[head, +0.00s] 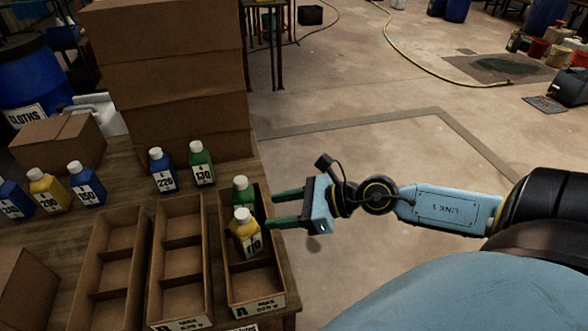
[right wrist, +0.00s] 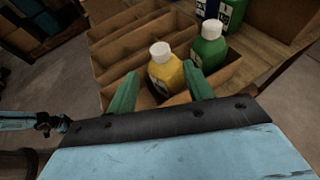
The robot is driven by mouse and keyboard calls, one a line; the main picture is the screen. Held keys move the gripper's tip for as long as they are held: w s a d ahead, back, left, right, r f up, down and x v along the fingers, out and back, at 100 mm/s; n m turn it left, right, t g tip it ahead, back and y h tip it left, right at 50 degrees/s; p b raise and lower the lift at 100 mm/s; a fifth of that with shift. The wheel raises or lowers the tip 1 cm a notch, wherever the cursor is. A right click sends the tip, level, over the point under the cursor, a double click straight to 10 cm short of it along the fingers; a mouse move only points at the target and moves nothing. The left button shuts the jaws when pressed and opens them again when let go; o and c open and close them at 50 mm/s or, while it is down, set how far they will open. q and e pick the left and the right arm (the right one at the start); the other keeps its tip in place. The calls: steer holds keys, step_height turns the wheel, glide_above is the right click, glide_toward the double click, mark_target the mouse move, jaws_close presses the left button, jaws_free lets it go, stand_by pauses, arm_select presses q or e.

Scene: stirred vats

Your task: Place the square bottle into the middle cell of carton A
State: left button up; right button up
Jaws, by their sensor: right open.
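The yellow square bottle (head: 245,236) with a white cap and a numbered label stands upright in the middle cell of carton A (head: 262,300), the rightmost carton. A green bottle (head: 243,190) stands behind it, seemingly in the far cell; the near cell is empty. My right gripper (head: 272,210) is open and empty, just right of the carton, its fingers pointing left. In the right wrist view the yellow bottle (right wrist: 167,73) shows between and beyond the open fingertips (right wrist: 160,68), apparently not gripped. Its lower part is partly hidden by the carton wall.
Two empty divided cartons, a middle one (head: 180,322) and a left one (head: 75,305), stand left of carton A. Blue (head: 163,171), green (head: 201,163) and yellow (head: 49,191) bottles stand behind them. Tall cardboard boxes (head: 175,90) block the back. Open floor lies right of the table.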

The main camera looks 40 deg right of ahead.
steer(key=shift+v, duration=1.45)
steer(key=w+d+f+m+t+h, duration=0.2)
steer(key=d+f+m+h, duration=0.3)
steer(key=d+f+m, duration=0.7)
steer(key=s+d+f+m+g+h, duration=0.15)
steer(key=s+f+m, duration=0.25)
steer(key=f+m, duration=0.4)
steer(key=s+d+f+m+h, duration=0.35)
steer(key=f+m, duration=0.25)
steer(key=f, duration=0.4)
steer(key=s+a+f+m+g+h, duration=0.1)
steer(key=s+a+f+m+g, duration=0.25)
steer(key=s+f+m, duration=0.5)
steer(key=s+a+f+m+g, duration=0.3)
steer(key=s+a+f, duration=0.2)
steer(key=s, duration=0.3)
steer(key=s+a+f+m+g, duration=0.3)
steer(key=s+a+f+m, duration=0.1)
steer(key=s+f, duration=0.3)
steer(key=shift+s+a+y, duration=0.4)
steer(key=shift+s+a, duration=0.3)
steer(key=shift+s, duration=0.55)
